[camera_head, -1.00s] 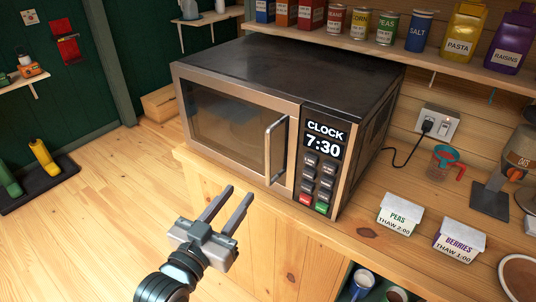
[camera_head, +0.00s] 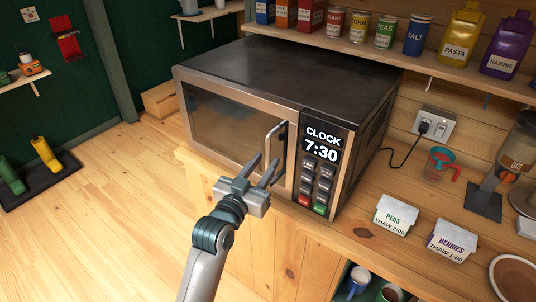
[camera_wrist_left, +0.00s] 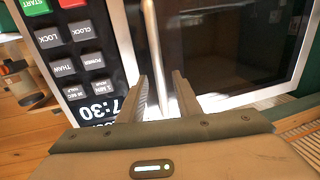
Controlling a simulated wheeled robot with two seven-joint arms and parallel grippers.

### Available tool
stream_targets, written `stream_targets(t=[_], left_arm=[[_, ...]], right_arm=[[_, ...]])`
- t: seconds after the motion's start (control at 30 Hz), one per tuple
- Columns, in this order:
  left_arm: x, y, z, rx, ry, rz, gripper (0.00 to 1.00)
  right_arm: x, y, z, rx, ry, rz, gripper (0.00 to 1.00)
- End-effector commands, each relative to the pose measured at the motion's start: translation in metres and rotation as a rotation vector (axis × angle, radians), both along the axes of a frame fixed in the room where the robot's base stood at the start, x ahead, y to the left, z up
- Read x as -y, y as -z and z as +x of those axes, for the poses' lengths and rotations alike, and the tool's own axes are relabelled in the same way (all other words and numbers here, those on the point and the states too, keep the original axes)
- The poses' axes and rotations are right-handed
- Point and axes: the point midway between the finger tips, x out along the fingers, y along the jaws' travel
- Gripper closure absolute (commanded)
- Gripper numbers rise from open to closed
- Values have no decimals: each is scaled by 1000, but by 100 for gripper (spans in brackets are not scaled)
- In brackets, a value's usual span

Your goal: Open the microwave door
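The microwave (camera_head: 290,75) stands on the wooden counter with its door (camera_head: 222,120) shut against the body. Its vertical metal handle (camera_head: 270,143) is at the door's right edge, beside the keypad and the clock reading 7:30. My left gripper (camera_head: 262,173) is in front of the handle's lower part, with its fingers pointing at the door. In the left wrist view the open fingers (camera_wrist_left: 160,95) stand apart, with the handle (camera_wrist_left: 155,50) running between them or just beyond their tips. I cannot tell whether either finger touches it. My right gripper is not in view.
To the right on the counter are the peas box (camera_head: 396,215), the berries box (camera_head: 451,241) and a measuring cup (camera_head: 440,165). A shelf (camera_head: 420,60) with cans and jars runs above.

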Motion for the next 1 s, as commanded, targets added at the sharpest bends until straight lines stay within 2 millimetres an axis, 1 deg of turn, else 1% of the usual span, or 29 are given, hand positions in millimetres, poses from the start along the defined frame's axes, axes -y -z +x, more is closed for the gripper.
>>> stream_targets(t=[0.1, 0.23, 0.37, 0.6, 0.63, 0.73, 0.77, 1.0], left_arm=[[6, -2, 13, 0, 0, -1, 69], [10, -1, 21, 1, 0, 0, 69], [11, 0, 25, 0, 0, 0, 69], [11, 0, 25, 0, 0, 0, 69], [11, 0, 25, 0, 0, 0, 71], [11, 0, 25, 0, 0, 0, 95], [11, 0, 25, 0, 0, 0, 100], [11, 0, 25, 0, 1, 0, 100]], right_arm=[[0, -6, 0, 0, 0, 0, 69], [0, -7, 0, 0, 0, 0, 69], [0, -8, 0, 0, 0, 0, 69], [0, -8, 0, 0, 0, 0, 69], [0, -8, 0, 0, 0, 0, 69], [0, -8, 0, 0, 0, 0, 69], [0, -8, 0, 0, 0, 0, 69], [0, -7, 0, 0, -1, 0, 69]])
